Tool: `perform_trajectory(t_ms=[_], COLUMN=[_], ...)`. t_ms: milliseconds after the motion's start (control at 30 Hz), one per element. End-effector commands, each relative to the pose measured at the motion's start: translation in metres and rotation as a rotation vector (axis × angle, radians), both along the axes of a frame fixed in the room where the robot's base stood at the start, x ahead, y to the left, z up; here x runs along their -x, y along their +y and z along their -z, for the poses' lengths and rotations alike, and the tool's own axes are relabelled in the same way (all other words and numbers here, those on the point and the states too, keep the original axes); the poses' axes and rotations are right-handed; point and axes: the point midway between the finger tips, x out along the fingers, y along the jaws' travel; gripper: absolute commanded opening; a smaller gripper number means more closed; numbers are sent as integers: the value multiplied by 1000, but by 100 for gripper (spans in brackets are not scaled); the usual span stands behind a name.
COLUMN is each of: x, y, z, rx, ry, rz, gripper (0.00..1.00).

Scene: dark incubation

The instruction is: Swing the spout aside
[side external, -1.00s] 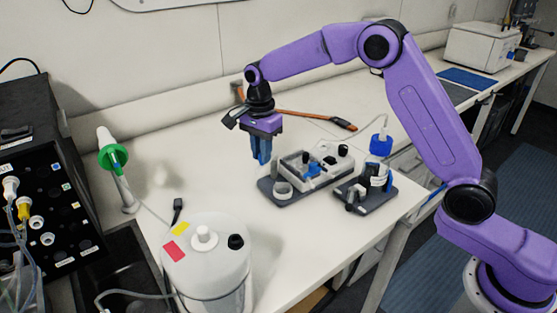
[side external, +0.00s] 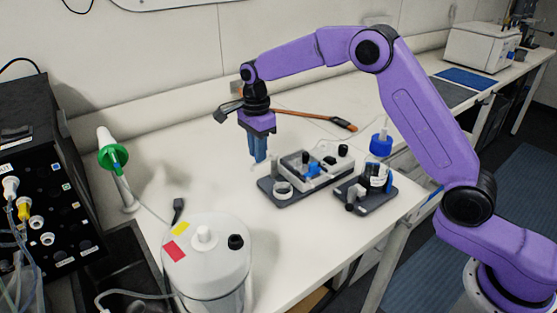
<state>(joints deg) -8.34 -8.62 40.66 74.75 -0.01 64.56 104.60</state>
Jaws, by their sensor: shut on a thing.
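My gripper (side external: 258,155), with blue fingers pointing down, is above the table at the left rear of a bench device (side external: 315,168). The fingers are together on something small, most likely the spout, which is too small and hidden to make out clearly. The device has a dark base, a grey tray with blue and black parts, and a round white cup (side external: 283,188) at its front left.
A second dark stand (side external: 365,192) with small bottles and a blue-capped bottle (side external: 381,145) are at the right. An orange-handled tool (side external: 320,117) lies behind. A white canister (side external: 207,260) stands in front, and a green-collared tube (side external: 113,158) at left.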

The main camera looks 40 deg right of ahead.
Motion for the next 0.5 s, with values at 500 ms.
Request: perform_trajectory(t_ms=[500], x=[-13], y=[-1], z=[0], rx=[-1], ry=[-4], rz=[226], gripper=[8])
